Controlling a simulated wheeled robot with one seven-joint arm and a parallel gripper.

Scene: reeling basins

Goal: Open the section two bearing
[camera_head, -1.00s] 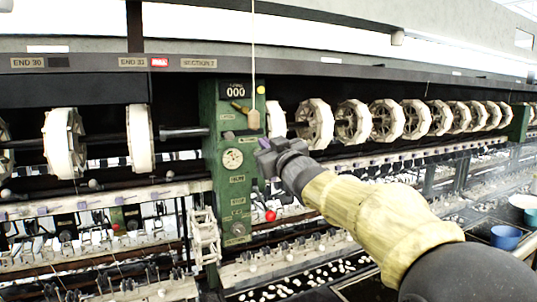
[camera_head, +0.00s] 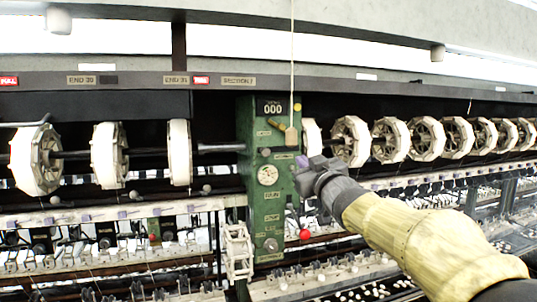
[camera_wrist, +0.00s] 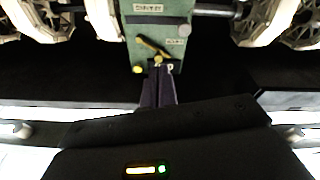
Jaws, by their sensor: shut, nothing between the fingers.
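A green post (camera_head: 262,215) with small labels, a round dial and a counter reading 000 stands under the "SECTION 2" label (camera_head: 238,81). It carries a brass lever (camera_head: 276,127) near its top, lying at a slant. In the wrist view the post (camera_wrist: 155,25) hangs from the top edge, with the brass lever (camera_wrist: 150,45) and a yellow knob (camera_wrist: 138,70) at its end. My gripper (camera_head: 304,164) is at the post's right edge, below the lever in the picture. In the wrist view my gripper's dark fingers (camera_wrist: 158,82) are together, empty, close by the lever's pivot; contact cannot be told.
A cord with a wooden pull (camera_head: 291,137) hangs in front of the post. White reels (camera_head: 351,141) line the shaft on both sides. A red ball knob (camera_head: 305,234) sits low at the right. A white-railed frame (camera_head: 238,250) stands at the post's lower left.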

